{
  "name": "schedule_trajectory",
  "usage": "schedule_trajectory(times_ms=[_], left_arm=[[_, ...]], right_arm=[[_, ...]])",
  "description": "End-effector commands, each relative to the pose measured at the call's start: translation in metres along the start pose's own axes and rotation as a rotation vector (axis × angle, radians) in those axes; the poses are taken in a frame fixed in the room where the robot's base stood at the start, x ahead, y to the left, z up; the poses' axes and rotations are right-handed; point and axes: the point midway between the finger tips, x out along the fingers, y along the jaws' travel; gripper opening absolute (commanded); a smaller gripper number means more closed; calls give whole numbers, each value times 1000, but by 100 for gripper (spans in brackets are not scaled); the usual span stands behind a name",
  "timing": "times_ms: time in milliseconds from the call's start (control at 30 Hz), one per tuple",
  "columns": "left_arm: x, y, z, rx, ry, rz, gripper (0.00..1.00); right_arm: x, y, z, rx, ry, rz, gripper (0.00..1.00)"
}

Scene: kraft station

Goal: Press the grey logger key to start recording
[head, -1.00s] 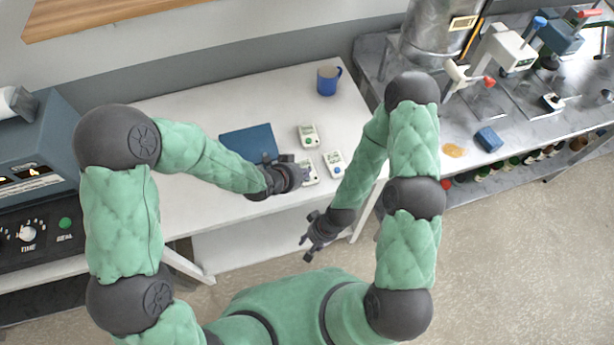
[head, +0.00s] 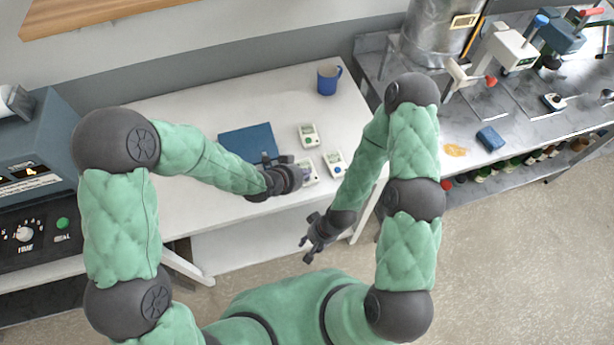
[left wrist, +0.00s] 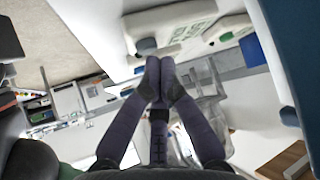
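Three small white loggers are on the white table. One with a green key (head: 308,136) is farthest back, and one with a blue key (head: 334,164) is to the right. The third logger (head: 311,174) is partly hidden behind my left gripper (head: 284,166). In the left wrist view, the near logger (left wrist: 180,22) shows a dark grey key (left wrist: 146,45) just beyond the tips of my left gripper (left wrist: 160,66). Those fingertips are together with nothing between them; I cannot tell whether they touch the key. My right gripper (head: 309,240) is open and empty in front of the table.
A dark blue folder (head: 246,141) lies left of the loggers. A blue mug (head: 328,79) stands at the back of the table. A metal bench (head: 470,125) with equipment is to the right. The table's back left is clear.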

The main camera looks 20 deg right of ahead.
Motion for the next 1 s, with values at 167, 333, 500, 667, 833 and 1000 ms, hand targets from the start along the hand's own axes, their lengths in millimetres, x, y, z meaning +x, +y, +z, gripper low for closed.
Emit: schedule_trajectory(times_ms=[167,333,500,667,833,1000], left_arm=[[2,0,2,0,0,0,0],[3,0,3,0,0,0,0],[4,0,4,0,0,0,0],[5,0,5,0,0,0,0],[6,0,6,0,-1,0,0],[6,0,6,0,-1,0,0]], right_arm=[[2,1,0,0,0,0,40],[4,1,0,0,0,0,40],[5,2,0,0,0,0,40],[7,2,0,0,0,0,40],[8,3,0,0,0,0,40],[8,3,0,0,0,0,40]])
